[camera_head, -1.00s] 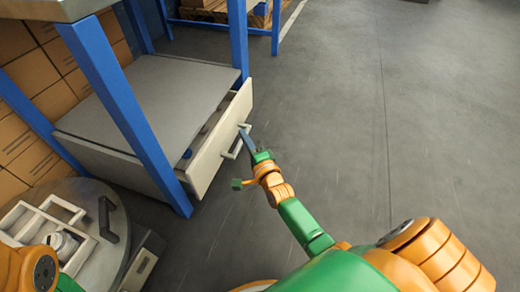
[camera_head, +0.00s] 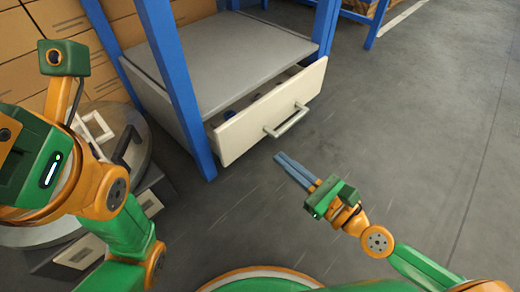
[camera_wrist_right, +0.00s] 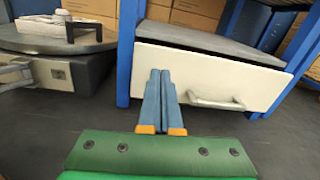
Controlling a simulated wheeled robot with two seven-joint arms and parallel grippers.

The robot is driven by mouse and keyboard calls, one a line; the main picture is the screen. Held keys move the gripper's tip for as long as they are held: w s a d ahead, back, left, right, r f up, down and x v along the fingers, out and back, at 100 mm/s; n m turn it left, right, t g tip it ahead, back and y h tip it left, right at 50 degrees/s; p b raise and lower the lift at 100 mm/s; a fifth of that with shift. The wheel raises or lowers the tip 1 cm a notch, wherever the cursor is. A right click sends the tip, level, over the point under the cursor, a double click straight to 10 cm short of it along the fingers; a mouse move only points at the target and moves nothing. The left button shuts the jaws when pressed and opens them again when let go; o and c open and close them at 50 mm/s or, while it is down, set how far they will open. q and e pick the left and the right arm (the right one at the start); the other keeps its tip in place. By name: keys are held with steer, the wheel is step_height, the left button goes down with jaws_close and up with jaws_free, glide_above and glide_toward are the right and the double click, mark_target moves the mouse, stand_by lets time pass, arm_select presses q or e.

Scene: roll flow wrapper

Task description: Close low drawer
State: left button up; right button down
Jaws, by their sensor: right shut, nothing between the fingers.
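The low drawer (camera_head: 272,112) is white with a bar handle (camera_head: 286,121) and sits under a grey shelf between blue legs. It stands partly open, with a dark gap and small items behind its front. In the right wrist view the drawer front (camera_wrist_right: 210,80) and its handle (camera_wrist_right: 215,102) lie ahead and to the right. My right gripper (camera_head: 280,157) is shut and empty, in front of the drawer and below the handle, apart from it. Its fingers (camera_wrist_right: 158,75) point forward in the wrist view. My left arm is at the left; its fingers are not visible.
A blue leg (camera_head: 178,85) stands at the drawer's left end. A round grey table (camera_head: 140,150) with a white tray (camera_head: 92,130) is at the left. Cardboard boxes (camera_head: 65,20) stand behind. The grey floor at the right is clear.

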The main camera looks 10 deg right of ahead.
steer(key=s, duration=0.1)
steer(key=p, duration=0.5)
glide_toward(227, 127)
steer(key=x, duration=0.6)
steer(key=shift+w+a+g+y, duration=0.2)
steer(key=shift+w+g+y, duration=0.1)
steer(key=shift+w+g, duration=0.15)
